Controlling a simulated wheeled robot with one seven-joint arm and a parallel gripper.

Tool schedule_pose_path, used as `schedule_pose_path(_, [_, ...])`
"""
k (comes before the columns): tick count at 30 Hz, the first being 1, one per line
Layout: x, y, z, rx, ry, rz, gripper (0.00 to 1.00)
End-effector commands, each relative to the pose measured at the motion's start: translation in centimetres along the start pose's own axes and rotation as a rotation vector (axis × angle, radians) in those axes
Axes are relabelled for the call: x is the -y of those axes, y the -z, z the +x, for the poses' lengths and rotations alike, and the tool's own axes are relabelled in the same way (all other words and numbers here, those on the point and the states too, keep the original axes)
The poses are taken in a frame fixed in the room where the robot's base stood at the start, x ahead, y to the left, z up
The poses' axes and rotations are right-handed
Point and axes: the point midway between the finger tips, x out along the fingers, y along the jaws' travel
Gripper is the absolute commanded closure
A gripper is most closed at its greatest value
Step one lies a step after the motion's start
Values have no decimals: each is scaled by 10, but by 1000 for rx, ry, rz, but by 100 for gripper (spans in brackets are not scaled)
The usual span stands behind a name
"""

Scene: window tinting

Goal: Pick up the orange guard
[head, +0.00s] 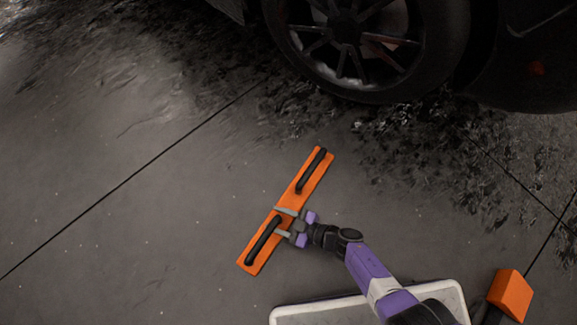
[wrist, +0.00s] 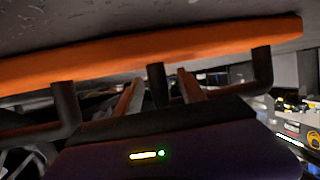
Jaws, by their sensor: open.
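The orange guard (head: 288,211) is a long flat orange board with two black handles, lying slantwise on the dark floor in the head view. My gripper (head: 281,222) is at the guard's lower half, beside the inner end of the lower black handle (head: 263,240). Its two fingers are apart and reach over the board. The upper black handle (head: 311,171) is clear of my gripper. In the wrist view the guard (wrist: 150,52) spans the top, with black handle posts below it and my fingers (wrist: 160,90) pointing toward it. Whether the fingers touch the guard, I cannot tell.
A car wheel (head: 345,40) stands at the top of the head view, with the dark car body around it. An orange block (head: 510,294) sits at the lower right, beside a pale-rimmed tray-like surface (head: 325,307). The floor left of the guard is clear.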

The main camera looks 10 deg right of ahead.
Motion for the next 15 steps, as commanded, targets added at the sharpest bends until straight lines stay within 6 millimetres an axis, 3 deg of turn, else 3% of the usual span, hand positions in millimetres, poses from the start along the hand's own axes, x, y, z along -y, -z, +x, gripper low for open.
schedule_pose_path(3, [0, 0, -1, 1, 0, 0, 56])
schedule_pose_path(10, [0, 0, -1, 1, 0, 0, 100])
schedule_pose_path(15, [0, 0, -1, 1, 0, 0, 100])
